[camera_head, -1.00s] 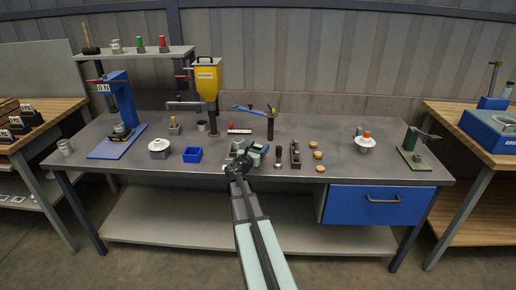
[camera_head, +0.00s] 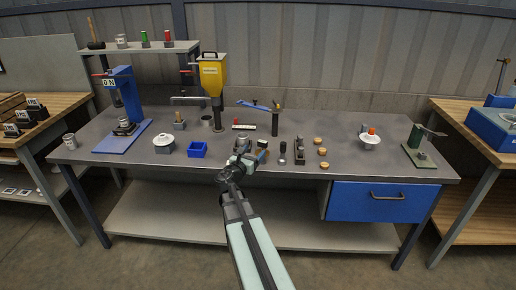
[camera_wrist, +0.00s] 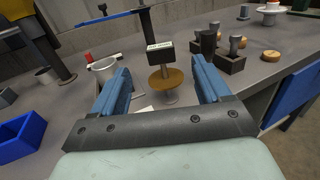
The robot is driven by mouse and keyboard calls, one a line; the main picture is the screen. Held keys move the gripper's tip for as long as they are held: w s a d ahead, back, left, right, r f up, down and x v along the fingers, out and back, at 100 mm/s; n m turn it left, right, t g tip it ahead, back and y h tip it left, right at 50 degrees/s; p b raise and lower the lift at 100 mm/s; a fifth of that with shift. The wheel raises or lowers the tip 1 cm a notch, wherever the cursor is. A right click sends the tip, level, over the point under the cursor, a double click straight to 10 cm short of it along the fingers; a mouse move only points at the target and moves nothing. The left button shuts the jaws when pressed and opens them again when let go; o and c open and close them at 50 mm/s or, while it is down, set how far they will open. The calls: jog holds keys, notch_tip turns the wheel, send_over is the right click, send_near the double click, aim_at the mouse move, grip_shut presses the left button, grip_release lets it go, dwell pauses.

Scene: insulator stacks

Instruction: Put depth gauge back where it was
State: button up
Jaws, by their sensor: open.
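What looks like the depth gauge (camera_wrist: 161,54) is in the wrist view: a dark block with a pale display, above a brown disc and a short metal stem. It stands upright beyond my gripper, in line with the gap between the fingers. In the head view the depth gauge (camera_head: 262,144) is small, dark and brown, just right of my gripper. My gripper (camera_wrist: 162,88) is open, with its blue-faced fingers wide apart and nothing seen clamped between them. In the head view my gripper (camera_head: 245,158) is low over the bench's front middle. What the stem's lower end rests on is unclear.
A blue bin (camera_head: 197,150) is to the left on the grey bench (camera_head: 345,178). A blue-armed post (camera_head: 275,122) stands behind.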

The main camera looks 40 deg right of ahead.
jog(key=shift+v, duration=1.55)
jog(key=s+a+f+m+g+y, duration=0.2)
jog(key=s+a+f+m+y, duration=0.25)
jog(key=f, duration=0.65)
jog(key=s+a+f+m+g+y, duration=0.1)
jog(key=s+a+f+m+g, duration=0.15)
jog(key=s+a+f, duration=0.6)
jog(key=s+a+f+m+g+y, duration=0.2)
jog(key=a+f+m+y, duration=0.15)
jog(key=f, duration=0.95)
jog(key=s+a+f+m+g+y, duration=0.3)
jog(key=s+a+f+m, duration=0.3)
jog(key=s+a, duration=0.5)
jog(key=s+a+f+m+g+y, duration=0.4)
jog(key=s+a+f, duration=0.5)
jog(key=s, duration=0.6)
jog(key=shift+s+a+m+y, duration=0.3)
jog(key=shift+s+a+m, duration=0.1)
jog(key=shift+a+m, duration=0.8)
